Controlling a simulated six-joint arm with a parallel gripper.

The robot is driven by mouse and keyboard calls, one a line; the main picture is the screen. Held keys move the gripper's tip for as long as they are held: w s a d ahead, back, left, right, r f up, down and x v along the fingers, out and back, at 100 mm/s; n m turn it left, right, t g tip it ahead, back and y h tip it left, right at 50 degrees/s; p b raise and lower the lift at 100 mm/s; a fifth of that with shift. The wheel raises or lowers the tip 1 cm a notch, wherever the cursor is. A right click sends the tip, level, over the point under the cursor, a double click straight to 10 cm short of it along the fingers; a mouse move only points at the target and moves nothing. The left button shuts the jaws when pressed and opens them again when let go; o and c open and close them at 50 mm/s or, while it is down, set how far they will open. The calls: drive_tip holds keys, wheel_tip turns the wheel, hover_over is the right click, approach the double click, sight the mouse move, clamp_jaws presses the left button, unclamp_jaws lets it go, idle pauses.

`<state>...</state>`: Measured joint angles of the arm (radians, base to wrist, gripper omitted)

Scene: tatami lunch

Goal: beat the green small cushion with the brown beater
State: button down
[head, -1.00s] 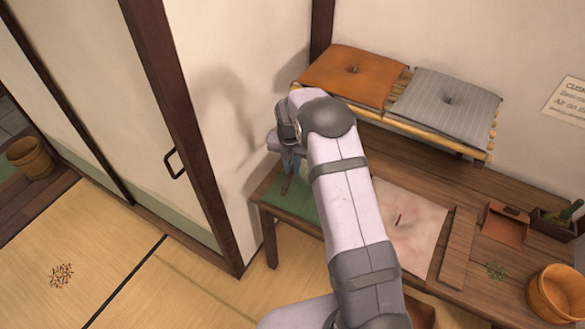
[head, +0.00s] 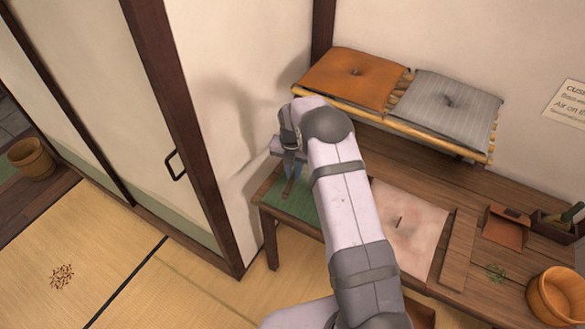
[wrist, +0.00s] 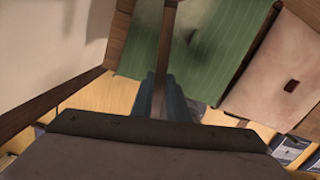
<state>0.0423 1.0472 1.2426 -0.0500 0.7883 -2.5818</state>
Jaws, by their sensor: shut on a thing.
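The green small cushion (head: 306,209) lies flat at the left end of the low wooden table, partly hidden by my arm. It also shows in the wrist view (wrist: 145,58), with a dark spot on it. My gripper (head: 291,171) is above the cushion, pointing down. In the wrist view my gripper (wrist: 161,92) is shut on the brown beater (wrist: 167,45). The beater's shaft runs up across the green cushion and out of the top of that picture, so its far end is unseen there. I cannot tell whether the beater touches the cushion.
A pale pink cushion (head: 423,222) lies right of the green one. Orange (head: 330,78) and grey (head: 465,105) cushions rest on a bamboo rack behind. A wooden tub (head: 560,295) stands at the right. A wall (head: 235,60) is close on the left.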

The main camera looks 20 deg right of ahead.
drive_tip(key=f, duration=0.1)
drive_tip(key=f+b, duration=0.1)
drive_tip(key=shift+w+d+f, duration=0.1)
drive_tip(key=shift+w+f, duration=0.1)
drive_tip(key=shift+f, duration=0.15)
drive_tip(key=shift+r+p, duration=0.3)
drive_tip(key=shift+r, duration=0.2)
drive_tip(key=shift+t+h, duration=0.4)
drive_tip(key=shift+t, duration=0.3)
drive_tip(key=p+v, duration=0.5)
drive_tip(key=v, duration=0.3)
drive_tip(key=shift+w+r, duration=0.1)
